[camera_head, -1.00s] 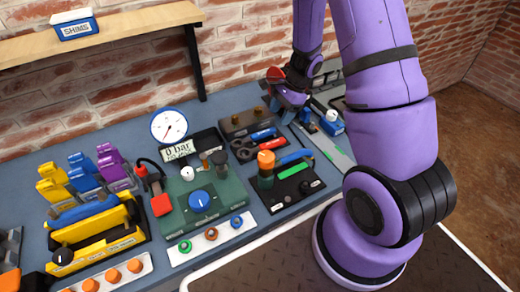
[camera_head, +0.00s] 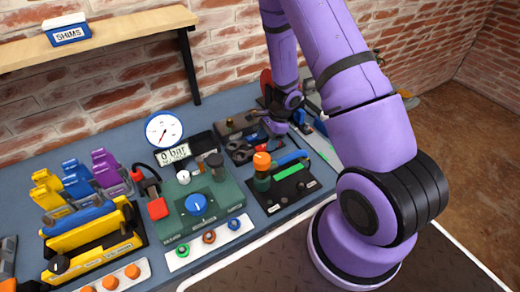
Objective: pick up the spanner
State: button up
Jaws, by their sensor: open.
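A group of hand tools with dark heads (camera_head: 240,152) lies on the bench behind the black panel with the orange knob. The spanner appears to be among them, but I cannot tell which tool it is at this size. My gripper (camera_head: 273,128) is open and low over the right part of this group. It hides most of the coloured tool handles. I cannot see whether its fingers touch anything.
The black panel with an orange knob (camera_head: 262,160) and blue lever stands just in front. A green pressure unit (camera_head: 215,208) with a dial gauge (camera_head: 164,130) is to the left. A shelf holds a shims box (camera_head: 67,31).

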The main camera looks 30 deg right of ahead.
jog(key=shift+x, duration=1.15)
jog(key=shift+f, duration=0.25)
jog(key=c, duration=1.1)
